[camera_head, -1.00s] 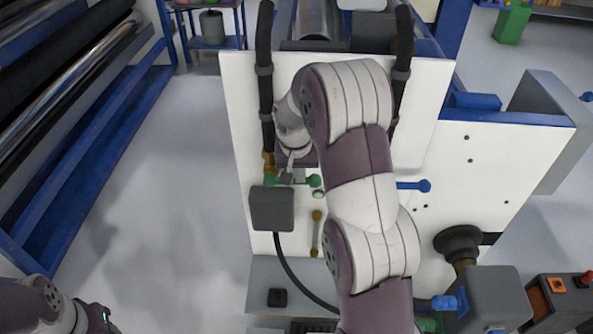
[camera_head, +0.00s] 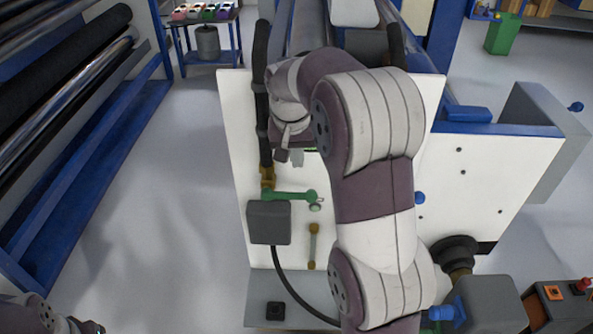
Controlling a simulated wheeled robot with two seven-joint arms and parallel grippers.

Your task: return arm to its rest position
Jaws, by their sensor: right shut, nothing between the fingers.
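My right arm (camera_head: 375,205) rises from the bottom and bends over in front of the white machine panel (camera_head: 240,190). My right gripper (camera_head: 289,156) points down at the panel, shut and empty. It is above and apart from a green valve handle (camera_head: 288,195), which lies roughly level on the panel. The arm hides much of the panel's middle and right part. A part of my left arm (camera_head: 25,315) shows at the lower left corner; its gripper is out of the picture.
Black hoses (camera_head: 262,100) run down the panel near the gripper. A grey box (camera_head: 269,222) with a cable sits below the handle. A blue rack with rollers (camera_head: 75,85) stands at the left, with free floor (camera_head: 165,190) between. A control box (camera_head: 560,305) is at lower right.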

